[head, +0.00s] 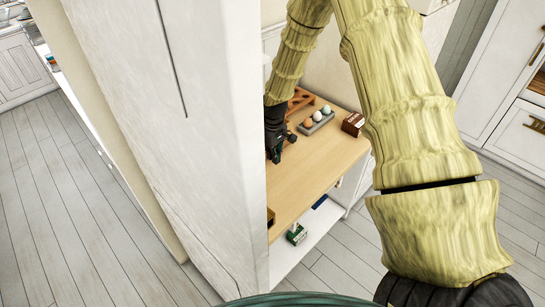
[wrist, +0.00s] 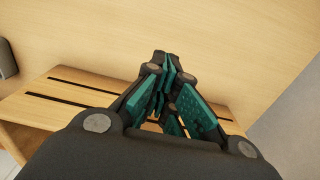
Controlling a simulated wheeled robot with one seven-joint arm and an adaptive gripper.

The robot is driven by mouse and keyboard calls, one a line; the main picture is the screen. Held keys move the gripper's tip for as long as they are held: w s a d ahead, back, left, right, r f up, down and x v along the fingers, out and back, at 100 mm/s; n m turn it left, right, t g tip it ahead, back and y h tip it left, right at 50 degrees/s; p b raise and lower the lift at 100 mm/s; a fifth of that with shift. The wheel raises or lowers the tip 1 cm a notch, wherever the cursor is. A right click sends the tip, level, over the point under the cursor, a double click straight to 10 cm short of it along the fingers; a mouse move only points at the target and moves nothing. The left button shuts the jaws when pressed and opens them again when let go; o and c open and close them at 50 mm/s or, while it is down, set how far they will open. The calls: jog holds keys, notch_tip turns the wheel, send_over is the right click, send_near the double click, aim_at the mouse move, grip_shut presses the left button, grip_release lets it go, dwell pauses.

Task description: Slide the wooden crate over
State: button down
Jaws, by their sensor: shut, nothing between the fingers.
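The wooden crate, a light slatted piece with dark gaps (wrist: 65,88), lies under and beyond my gripper in the wrist view. My gripper (wrist: 165,105) is shut and empty, its teal finger pads drawn together over the crate and hiding part of it. I cannot tell whether the fingertips touch it. In the head view my gripper (head: 277,155) is low over the wooden shelf top (head: 315,165), beside the white panel. That panel hides part of the shelf, and I cannot surely pick out the crate there.
An orange-brown wooden rack (head: 300,98), a grey tray of eggs (head: 317,121) and a dark red box (head: 353,123) stand at the back. The tall white panel (head: 190,130) blocks the left. A small green box (head: 296,233) sits on the lower shelf.

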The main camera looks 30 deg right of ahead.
notch_tip(320, 180, up, 8)
jog(key=b, duration=0.2)
jog(key=shift+d+b, duration=0.15)
jog(key=shift+b, duration=0.15)
jog(key=shift+r, duration=0.15)
